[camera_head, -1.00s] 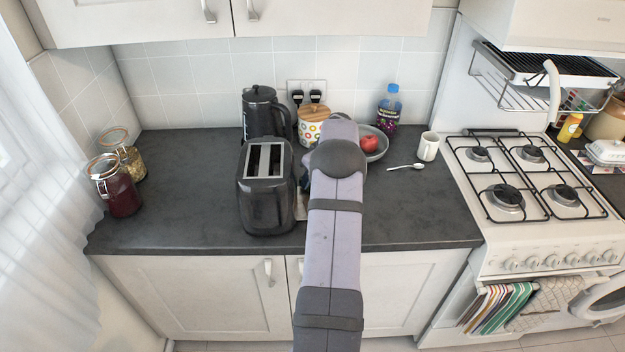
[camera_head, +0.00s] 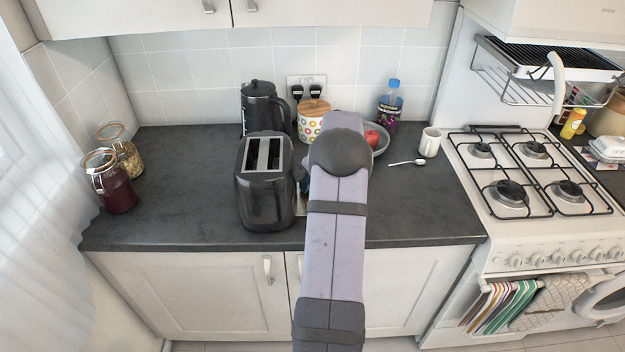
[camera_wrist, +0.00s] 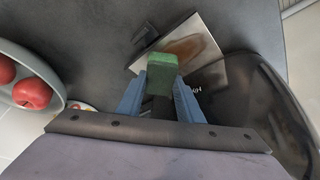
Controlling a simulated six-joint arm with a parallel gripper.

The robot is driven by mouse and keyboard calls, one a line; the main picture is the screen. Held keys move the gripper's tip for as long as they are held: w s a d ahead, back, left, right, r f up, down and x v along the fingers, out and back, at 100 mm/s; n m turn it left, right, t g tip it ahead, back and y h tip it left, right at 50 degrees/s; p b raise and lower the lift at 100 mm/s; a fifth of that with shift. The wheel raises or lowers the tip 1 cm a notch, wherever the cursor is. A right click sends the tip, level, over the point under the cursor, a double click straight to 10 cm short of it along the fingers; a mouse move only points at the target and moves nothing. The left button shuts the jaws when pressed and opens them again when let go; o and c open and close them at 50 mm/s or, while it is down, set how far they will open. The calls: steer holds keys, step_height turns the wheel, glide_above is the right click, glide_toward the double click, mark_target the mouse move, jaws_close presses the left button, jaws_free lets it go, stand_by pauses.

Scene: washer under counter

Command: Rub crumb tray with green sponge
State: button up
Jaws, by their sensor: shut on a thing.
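The green sponge (camera_wrist: 161,65) is held between the blue fingers of my gripper (camera_wrist: 160,88) in the wrist view. The crumb tray (camera_wrist: 208,63) is a flat silvery plate with a brown stain, lying on the counter beside the black toaster (camera_wrist: 248,97). The sponge overlaps the tray's near edge in this view; I cannot tell whether it touches the tray. In the head view the toaster (camera_head: 264,185) stands left of my arm, and only a sliver of the tray (camera_head: 301,205) shows. My arm hides the gripper and sponge there.
A grey bowl (camera_wrist: 48,58) with red apples lies left in the wrist view. In the head view, a black kettle (camera_head: 262,108), a dotted jar (camera_head: 312,122) and a bottle (camera_head: 390,105) stand behind. A spoon (camera_head: 407,162) and white mug (camera_head: 429,143) are right.

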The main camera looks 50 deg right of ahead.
steer(key=shift+s+a+f, duration=0.15)
steer(key=shift+s+a, duration=0.1)
steer(key=shift+s, duration=0.05)
steer(key=shift+s+a+b, duration=0.6)
steer(key=shift+b, duration=0.25)
steer(key=shift+s+a+r+b, duration=0.2)
steer(key=shift+s+a+b, duration=0.25)
steer(key=shift+s+a, duration=0.15)
steer(key=shift+s+a+f+b, duration=0.2)
steer(key=shift+s+a+b, duration=1.15)
steer(key=shift+s, duration=0.05)
steer(key=shift+w+r, duration=0.1)
steer(key=shift+r, duration=0.05)
steer(key=shift+w+d, duration=0.15)
steer(key=shift+d, duration=0.05)
steer(key=shift+w+d+p, duration=0.65)
steer(key=shift+w+d, duration=0.5)
steer(key=shift+w, duration=0.05)
